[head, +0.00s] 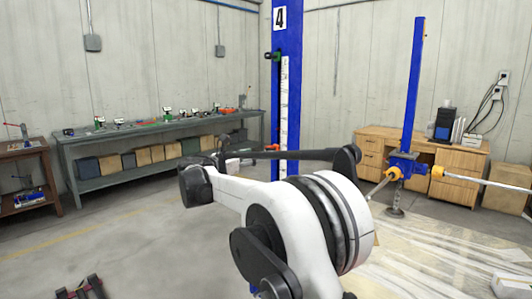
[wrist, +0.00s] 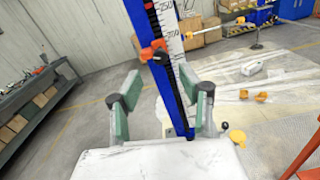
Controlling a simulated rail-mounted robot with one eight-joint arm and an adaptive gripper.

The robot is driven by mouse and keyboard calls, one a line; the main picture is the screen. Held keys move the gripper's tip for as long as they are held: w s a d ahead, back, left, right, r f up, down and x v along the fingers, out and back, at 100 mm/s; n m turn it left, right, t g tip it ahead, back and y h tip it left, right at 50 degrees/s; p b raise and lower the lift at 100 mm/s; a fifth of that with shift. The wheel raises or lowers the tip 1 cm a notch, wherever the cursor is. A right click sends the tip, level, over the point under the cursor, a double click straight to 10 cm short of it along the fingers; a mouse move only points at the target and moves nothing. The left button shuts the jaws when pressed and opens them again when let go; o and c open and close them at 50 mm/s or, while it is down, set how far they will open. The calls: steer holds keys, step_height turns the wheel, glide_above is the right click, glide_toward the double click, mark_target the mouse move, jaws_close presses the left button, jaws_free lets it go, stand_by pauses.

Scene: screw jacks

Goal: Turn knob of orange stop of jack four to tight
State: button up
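Jack four is a blue upright column (head: 287,95) with a "4" plate and a white scale. It also shows in the wrist view (wrist: 166,78). In the wrist view its orange stop (wrist: 153,50) sits on the column beside the scale. The stop also shows small in the head view (head: 272,147), just above my arm. My gripper (wrist: 160,75) is open and empty, its two green-padded fingers apart. The stop appears beyond and slightly above the fingertips in the picture, and I see no contact. How tight its knob is cannot be seen.
A green stop (head: 273,57) sits higher on the column. A long workbench (head: 140,130) with tools stands at the left wall. Another blue jack (head: 413,95) with yellow-ended bars stands at right, before a wooden desk (head: 462,158). My arm hides the column's lower part in the head view.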

mark_target(267, 151)
steer(key=x, duration=0.7)
steer(key=shift+w+d, duration=0.2)
steer(key=shift+w, duration=0.1)
jaws_close()
